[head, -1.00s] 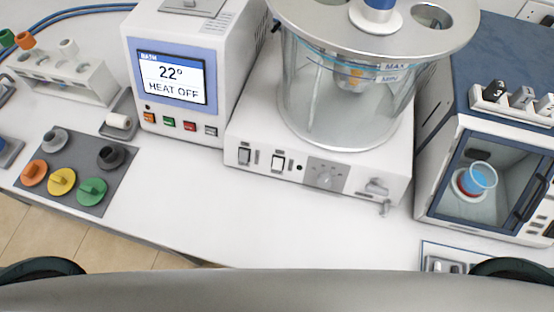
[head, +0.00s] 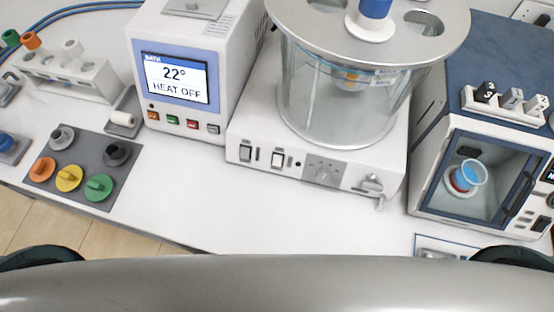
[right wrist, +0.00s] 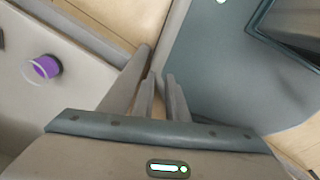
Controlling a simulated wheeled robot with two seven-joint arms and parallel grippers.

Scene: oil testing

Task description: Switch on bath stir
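The glass bath (head: 345,105) stands under a round metal lid on a white base unit (head: 215,185) at the centre of the bench in the head view. The front of its base has two rocker switches, a left one (head: 245,153) and a right one (head: 278,158). Which one is for stirring is too small to read. My left gripper is not in view.
The bath controller screen (head: 176,77) reads 22° and HEAT OFF, with coloured buttons below. A mat with coloured stoppers (head: 122,186) lies left. A glass-fronted cabinet (head: 425,205) stands right. The bench front before the bath is clear. A purple-capped object (right wrist: 46,66) shows in the right wrist view.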

